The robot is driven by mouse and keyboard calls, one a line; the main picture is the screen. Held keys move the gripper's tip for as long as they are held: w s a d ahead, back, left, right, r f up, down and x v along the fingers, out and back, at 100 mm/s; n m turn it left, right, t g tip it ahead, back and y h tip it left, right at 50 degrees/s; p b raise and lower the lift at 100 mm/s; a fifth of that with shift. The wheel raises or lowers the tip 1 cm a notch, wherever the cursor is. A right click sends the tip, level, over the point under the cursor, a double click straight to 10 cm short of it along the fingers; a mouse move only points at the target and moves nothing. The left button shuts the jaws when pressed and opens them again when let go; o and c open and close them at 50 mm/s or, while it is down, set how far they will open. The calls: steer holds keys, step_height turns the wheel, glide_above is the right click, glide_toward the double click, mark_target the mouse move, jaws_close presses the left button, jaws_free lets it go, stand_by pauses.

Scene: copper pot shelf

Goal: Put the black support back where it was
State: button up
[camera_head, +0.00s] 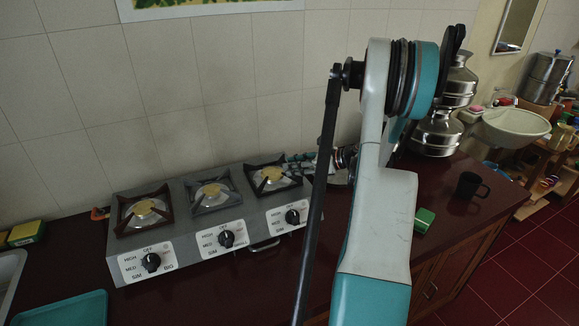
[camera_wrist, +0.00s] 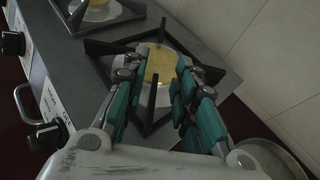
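The stove (camera_head: 180,245) stands on the dark red counter against the tiled wall, with three burners in a row. A black support (camera_head: 260,187) surrounds the yellow-capped right burner (camera_head: 271,174). In the wrist view this black support (camera_wrist: 97,48) is a square frame around the burner, with a prong rising between my fingers. My gripper (camera_head: 292,163) reaches in from the right, low over that burner. In the wrist view my gripper (camera_wrist: 155,78) has its teal fingers apart, with a clear gap between them. I cannot tell whether a finger touches the support. The fingers and palm hide its near part.
Other supports sit on the left burner (camera_head: 144,210) and middle burner (camera_head: 213,193). Metal pots (camera_head: 437,132) stand behind my arm at the right. A green sponge (camera_head: 424,220) and black mug (camera_head: 468,186) are on the counter. A teal tray (camera_head: 65,309) lies front left.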

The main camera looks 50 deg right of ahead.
steer(key=p+v, duration=0.1)
steer(key=v, duration=0.9)
steer(key=shift+s+f, duration=0.1)
